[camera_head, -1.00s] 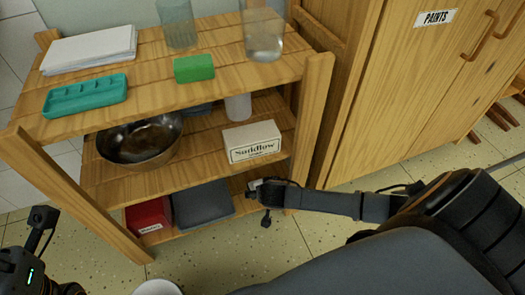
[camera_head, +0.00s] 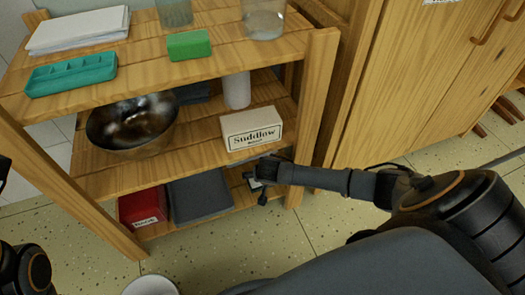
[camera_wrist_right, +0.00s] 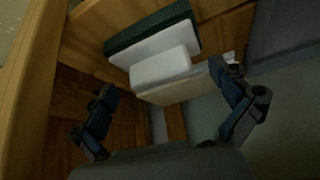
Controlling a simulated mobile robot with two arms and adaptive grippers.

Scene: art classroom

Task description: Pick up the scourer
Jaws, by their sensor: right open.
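In the right wrist view, a block with a dark green layer and a white layer (camera_wrist_right: 155,36), which looks like the scourer, lies on the wooden shelf. A white block (camera_wrist_right: 160,67) sits directly in front of it. My right gripper (camera_wrist_right: 163,82) is open, with its fingers spread on either side of the white block and nothing held. In the head view, my right gripper (camera_head: 262,180) is at the front of the bottom shelf, and its tips are partly hidden by its own wrist. I do not see the scourer on the bottom shelf there.
The wooden rack (camera_head: 318,100) holds a bright green block (camera_head: 189,45), teal tray (camera_head: 72,74), metal bowl (camera_head: 132,125) and white labelled box (camera_head: 252,129). A red box (camera_head: 142,206) and grey bin (camera_head: 200,196) are on the bottom shelf. A cabinet (camera_head: 415,90) stands right.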

